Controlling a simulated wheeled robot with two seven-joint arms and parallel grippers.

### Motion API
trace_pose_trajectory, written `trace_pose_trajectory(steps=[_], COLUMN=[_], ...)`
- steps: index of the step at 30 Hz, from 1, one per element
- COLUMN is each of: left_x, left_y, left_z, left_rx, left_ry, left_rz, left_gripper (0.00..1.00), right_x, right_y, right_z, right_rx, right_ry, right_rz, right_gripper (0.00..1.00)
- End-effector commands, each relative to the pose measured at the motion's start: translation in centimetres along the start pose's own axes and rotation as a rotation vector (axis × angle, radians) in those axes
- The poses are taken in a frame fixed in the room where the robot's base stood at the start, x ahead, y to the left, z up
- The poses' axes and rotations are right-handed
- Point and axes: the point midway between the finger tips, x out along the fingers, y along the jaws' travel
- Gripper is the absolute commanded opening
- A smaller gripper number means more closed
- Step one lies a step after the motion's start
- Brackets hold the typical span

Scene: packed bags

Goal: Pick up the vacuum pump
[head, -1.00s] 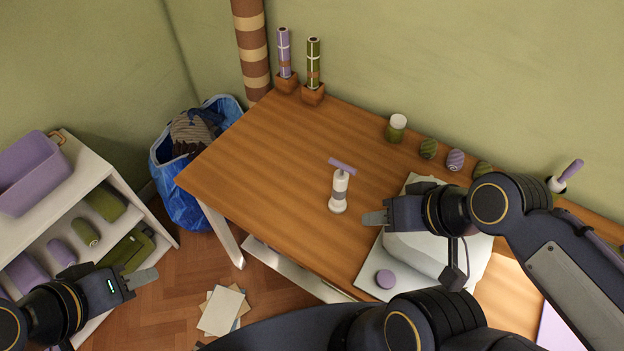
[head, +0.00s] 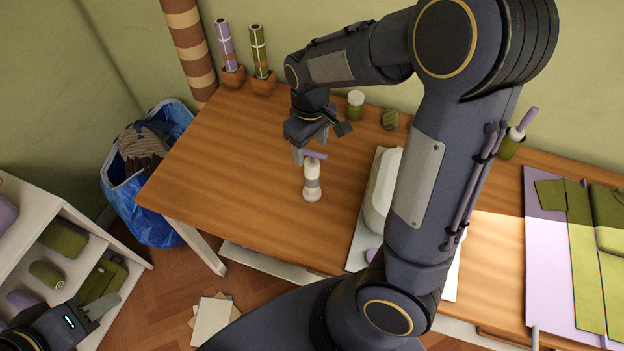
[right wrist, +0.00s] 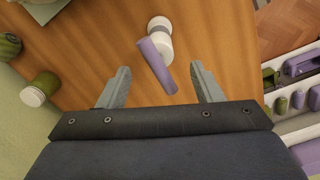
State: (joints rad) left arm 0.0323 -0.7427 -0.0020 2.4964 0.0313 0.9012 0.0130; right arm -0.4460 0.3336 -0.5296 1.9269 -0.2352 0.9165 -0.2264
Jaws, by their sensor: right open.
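The vacuum pump (head: 312,183) stands upright on the wooden table, with a white body, a grey band and a purple crossbar handle on top. My right gripper (head: 312,150) is above and just behind the pump, pointing down. In the right wrist view the pump's purple handle (right wrist: 158,66) lies between and beyond the open fingers of my right gripper (right wrist: 160,88), with no contact visible. The white base (right wrist: 159,26) shows farther out. My left gripper (head: 95,305) is at the lower left by the shelf, its finger seen edge-on, so its opening is unclear.
A white bag-like form (head: 382,190) on a pale board lies right of the pump. A green jar with a white lid (head: 355,104) and rolled items stand along the wall. Two rolls in wooden holders (head: 233,76) are at the back left. The table left of the pump is clear.

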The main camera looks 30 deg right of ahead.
Motion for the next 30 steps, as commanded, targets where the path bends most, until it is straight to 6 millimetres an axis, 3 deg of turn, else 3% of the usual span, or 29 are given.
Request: trace_pose_trajectory(steps=[12, 22, 30], left_x=[-0.7, -0.7, -0.7], left_y=[0.3, 0.3, 0.3], left_z=[-0.3, -0.3, -0.3], left_rx=[0.0, 0.0, 0.0], left_ry=[0.0, 0.0, 0.0], left_rz=[0.0, 0.0, 0.0], left_gripper=[0.36, 0.36, 0.36], right_x=[5.7, 6.6, 6.5], right_y=[0.1, 0.1, 0.1], right_z=[0.4, 0.3, 0.3], right_rx=[0.003, 0.003, 0.003], right_ry=[-0.005, 0.0, 0.001], right_rz=[-0.003, -0.002, -0.003], right_gripper=[0.59, 0.59, 0.26])
